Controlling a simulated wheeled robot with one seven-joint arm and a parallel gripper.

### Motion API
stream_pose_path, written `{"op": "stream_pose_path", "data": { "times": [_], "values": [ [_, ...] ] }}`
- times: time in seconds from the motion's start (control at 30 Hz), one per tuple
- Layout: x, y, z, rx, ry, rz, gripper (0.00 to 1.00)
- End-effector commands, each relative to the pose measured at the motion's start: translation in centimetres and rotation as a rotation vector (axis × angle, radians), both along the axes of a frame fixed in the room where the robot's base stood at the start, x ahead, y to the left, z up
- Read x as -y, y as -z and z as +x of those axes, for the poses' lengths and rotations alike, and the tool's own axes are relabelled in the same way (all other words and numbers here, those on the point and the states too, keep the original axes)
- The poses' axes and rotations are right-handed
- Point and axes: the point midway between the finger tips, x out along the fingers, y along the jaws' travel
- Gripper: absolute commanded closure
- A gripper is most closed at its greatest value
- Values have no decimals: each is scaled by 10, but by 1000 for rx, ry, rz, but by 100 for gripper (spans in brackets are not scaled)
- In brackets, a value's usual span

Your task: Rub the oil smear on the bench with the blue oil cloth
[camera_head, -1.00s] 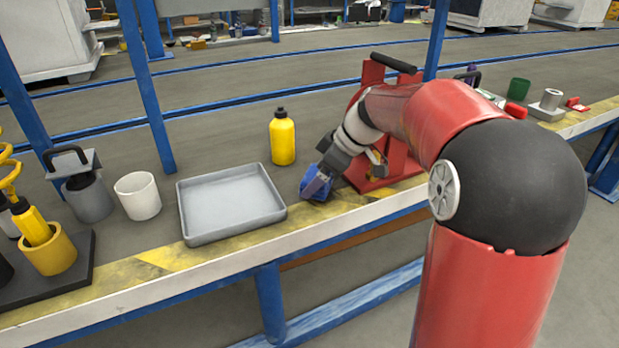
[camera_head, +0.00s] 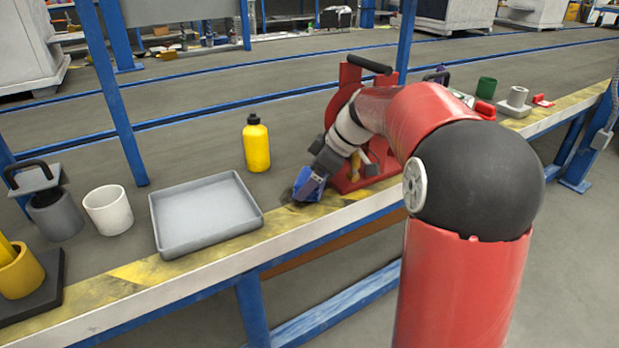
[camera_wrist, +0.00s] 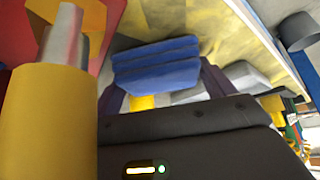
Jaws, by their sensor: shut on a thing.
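The blue oil cloth (camera_head: 305,187) is a folded blue pad at the bench's front part, right of the grey tray. My gripper (camera_head: 312,178) is shut on it from above. In the wrist view the cloth (camera_wrist: 157,65) sits between the two dark fingers (camera_wrist: 160,80), over the worn yellow and grey bench surface (camera_wrist: 225,40). The cloth is low at the bench; I cannot tell whether it touches.
A red stand (camera_head: 355,125) rises close to the right of my gripper. A yellow bottle (camera_head: 256,145) stands behind the cloth. The shallow grey tray (camera_head: 160,235) and a white cup (camera_head: 108,210) are to the left. A yellow cylinder with a grey tip (camera_wrist: 48,125) is close in the wrist view.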

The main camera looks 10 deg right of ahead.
Motion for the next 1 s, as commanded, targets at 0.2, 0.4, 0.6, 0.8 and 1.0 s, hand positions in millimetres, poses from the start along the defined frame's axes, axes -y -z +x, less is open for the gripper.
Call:
{"op": "stream_pose_path", "data": {
  "times": [0.2, 0.4, 0.6, 0.8, 1.0],
  "values": [
    [-19, 3, -6, 2, -4, 0, 37],
    [-34, 3, -11, 2, -3, 0, 37],
    [-40, 2, -13, 1, -3, 1, 37],
    [-55, 5, -18, 0, -5, 1, 37],
    [-71, 4, -23, 0, -4, 1, 37]
  ]
}}
